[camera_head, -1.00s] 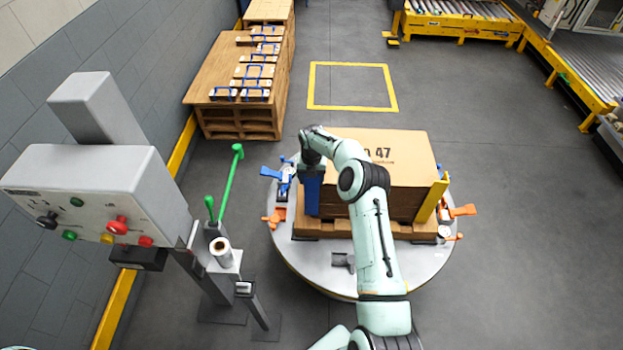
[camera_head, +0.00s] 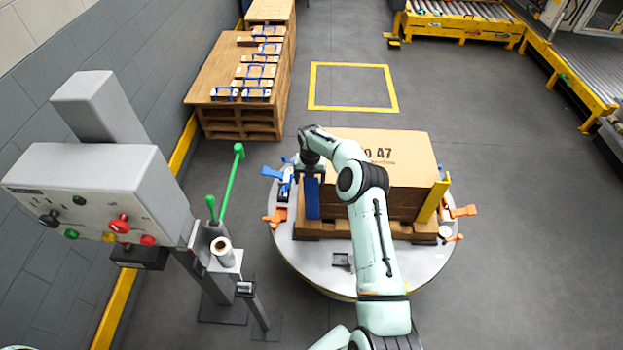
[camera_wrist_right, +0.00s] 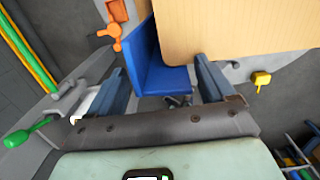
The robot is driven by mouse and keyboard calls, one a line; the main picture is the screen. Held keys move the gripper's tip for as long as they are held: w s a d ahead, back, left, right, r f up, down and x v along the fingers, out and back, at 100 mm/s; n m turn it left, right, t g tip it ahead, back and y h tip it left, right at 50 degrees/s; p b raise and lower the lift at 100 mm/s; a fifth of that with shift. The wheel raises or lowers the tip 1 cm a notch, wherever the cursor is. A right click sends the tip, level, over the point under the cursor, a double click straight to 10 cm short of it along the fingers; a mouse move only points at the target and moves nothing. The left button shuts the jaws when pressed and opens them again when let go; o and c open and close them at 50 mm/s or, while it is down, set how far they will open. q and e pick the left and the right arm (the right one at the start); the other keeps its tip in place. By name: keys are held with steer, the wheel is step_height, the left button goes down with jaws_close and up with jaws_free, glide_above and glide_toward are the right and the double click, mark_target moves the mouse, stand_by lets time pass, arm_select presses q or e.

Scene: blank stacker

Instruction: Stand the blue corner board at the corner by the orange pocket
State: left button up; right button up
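The blue corner board (camera_head: 312,200) stands upright at the front left corner of the carton (camera_head: 400,150), near the left orange part (camera_head: 275,216). In the right wrist view the L-shaped blue board (camera_wrist_right: 163,72) is against the carton (camera_wrist_right: 230,30), and the orange part (camera_wrist_right: 116,22) is just left of it. My right gripper (camera_head: 312,178) is at the board's top end. Its fingers (camera_wrist_right: 163,88) are spread wide on either side of the board and look open. The arm hides part of the carton. My left gripper is not in view.
The carton sits on a pallet (camera_head: 340,229) on a round grey turntable (camera_head: 310,262). A yellow corner board (camera_head: 432,201) stands at its front right corner, near another orange part (camera_head: 462,211). A grey control post (camera_head: 95,190) and green bar (camera_head: 230,183) stand left.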

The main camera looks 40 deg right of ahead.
steer(key=shift+g, duration=0.3)
steer(key=s+f, duration=0.1)
steer(key=f, duration=0.1)
steer(key=s+f, duration=0.1)
steer(key=f, duration=0.1)
steer(key=shift+s+f, duration=0.2)
step_height(320, 180, up, 18)
steer(key=w, duration=0.2)
steer(key=s+a+f+m+y, duration=0.1)
steer(key=s+a+f+m, duration=0.35)
steer(key=a+f, duration=0.25)
steer(key=s+a+f+m+y, duration=0.25)
steer(key=a+f+m, duration=0.25)
steer(key=a+f, duration=0.25)
steer(key=s+a+f+m, duration=0.4)
steer(key=a+f+m, duration=0.1)
steer(key=a+f, duration=0.25)
steer(key=s+a+f+m, duration=0.2)
steer(key=s+a+m, duration=0.1)
steer(key=s+m, duration=0.5)
steer(key=s+a+f+m, duration=0.2)
steer(key=s+a+m, duration=0.2)
steer(key=s+m, duration=0.5)
steer(key=s, duration=0.4)
steer(key=shift+s+a+f, duration=0.15)
steer(key=shift+s+f, duration=0.1)
steer(key=shift+f, duration=0.05)
steer(key=shift+y, duration=0.25)
